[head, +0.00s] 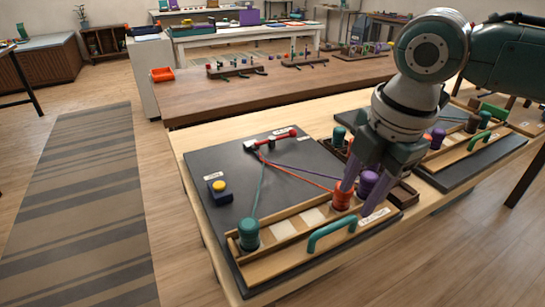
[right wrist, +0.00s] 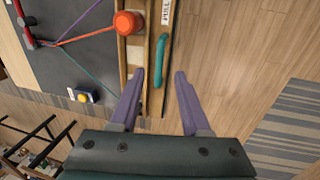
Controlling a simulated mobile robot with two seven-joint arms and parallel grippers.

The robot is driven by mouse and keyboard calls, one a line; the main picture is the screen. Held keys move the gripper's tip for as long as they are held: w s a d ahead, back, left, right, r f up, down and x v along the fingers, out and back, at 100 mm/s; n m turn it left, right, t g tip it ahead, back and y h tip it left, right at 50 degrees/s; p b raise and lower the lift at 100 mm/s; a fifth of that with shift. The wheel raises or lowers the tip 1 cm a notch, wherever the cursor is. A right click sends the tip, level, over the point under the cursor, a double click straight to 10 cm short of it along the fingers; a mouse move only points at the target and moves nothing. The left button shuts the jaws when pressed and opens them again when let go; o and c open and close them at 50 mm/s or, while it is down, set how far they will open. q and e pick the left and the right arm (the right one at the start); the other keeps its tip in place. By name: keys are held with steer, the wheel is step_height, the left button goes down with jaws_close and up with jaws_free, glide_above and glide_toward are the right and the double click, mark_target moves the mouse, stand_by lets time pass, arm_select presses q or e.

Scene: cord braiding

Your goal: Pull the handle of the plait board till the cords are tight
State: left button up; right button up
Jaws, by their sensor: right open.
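The dark plait board (head: 210,240) lies on the light wooden table. A teal, an orange and a purple cord fan out from a red clamp (head: 270,140) and look straight. The teal bobbin (head: 248,235) stands at the rail's left end; the orange bobbin (head: 343,197) and purple bobbin (head: 368,184) stand at its right. The teal arched handle (head: 331,232) is on the wooden front bar. My right gripper (head: 355,203) is open near the handle's right end. In the right wrist view the handle (right wrist: 161,62) appears between the fingertips (right wrist: 160,75); height is unclear. My left gripper is not in view.
A dark blue box with a yellow button (head: 218,187) sits on the board's left. Another board with a teal handle (head: 479,140) lies to the right, with bobbins near my arm. The floor in front of the table is clear.

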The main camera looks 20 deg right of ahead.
mark_target(343, 221)
steer(key=f, duration=0.2)
steer(key=f+b, duration=0.1)
steer(key=f, duration=0.1)
steer(key=w+f, duration=0.1)
steer(key=f, duration=0.1)
steer(key=shift+w+a+f, duration=0.1)
steer(key=shift+f, duration=0.15)
steer(key=shift+c, duration=0.4)
jaws_close()
stand_by(0.7)
